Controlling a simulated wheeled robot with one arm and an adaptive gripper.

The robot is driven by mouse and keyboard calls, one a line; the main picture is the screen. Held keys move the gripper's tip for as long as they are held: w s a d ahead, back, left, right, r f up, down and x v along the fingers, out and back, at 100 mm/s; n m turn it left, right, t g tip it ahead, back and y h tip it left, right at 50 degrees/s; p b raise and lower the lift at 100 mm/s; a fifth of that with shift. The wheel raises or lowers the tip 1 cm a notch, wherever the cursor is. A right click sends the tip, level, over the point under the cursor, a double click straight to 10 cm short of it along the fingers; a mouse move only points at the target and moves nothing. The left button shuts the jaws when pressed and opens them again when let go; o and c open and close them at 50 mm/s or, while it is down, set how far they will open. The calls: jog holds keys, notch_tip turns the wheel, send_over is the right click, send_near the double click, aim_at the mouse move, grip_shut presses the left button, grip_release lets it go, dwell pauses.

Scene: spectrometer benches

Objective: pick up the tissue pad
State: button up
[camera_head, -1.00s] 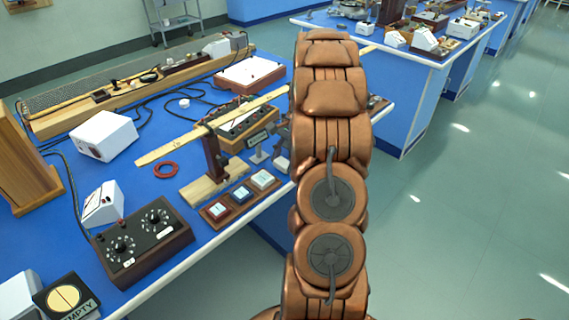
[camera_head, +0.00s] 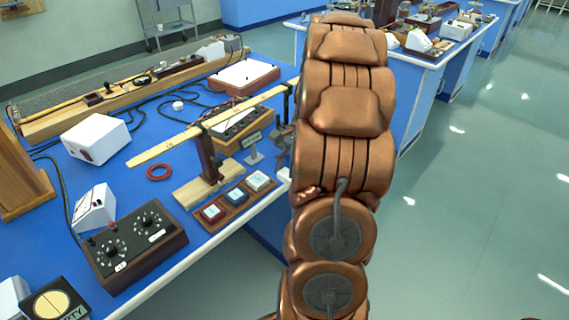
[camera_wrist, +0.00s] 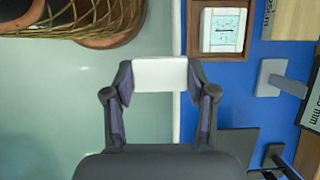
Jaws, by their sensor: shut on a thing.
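The tissue pad (camera_wrist: 160,74) is a small white block in the wrist view. My gripper (camera_wrist: 160,79) is shut on it, with one dark finger against its left end and one against its right end. Below the pad, the space between the fingers is empty. The pad shows in front of the bench's white edge and the pale floor; its height above them is hard to tell. In the head view, my copper arm hides most of the gripper, and a small white patch at the arm's left side may be the pad.
A wooden tray of small meters (camera_head: 233,198) lies near the bench edge (camera_head: 190,262). Beside it are a wooden stand (camera_head: 207,190) with a long ruler (camera_head: 165,147), a small sign (camera_head: 252,141) and a red ring (camera_head: 159,172). Open floor (camera_head: 470,220) lies to the right.

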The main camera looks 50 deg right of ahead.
jog(key=s+a+b, duration=0.1)
jog(key=s+a, duration=0.2)
jog(key=s, duration=0.3)
jog(key=shift+s+a+r, duration=0.35)
jog(key=shift+s, duration=0.05)
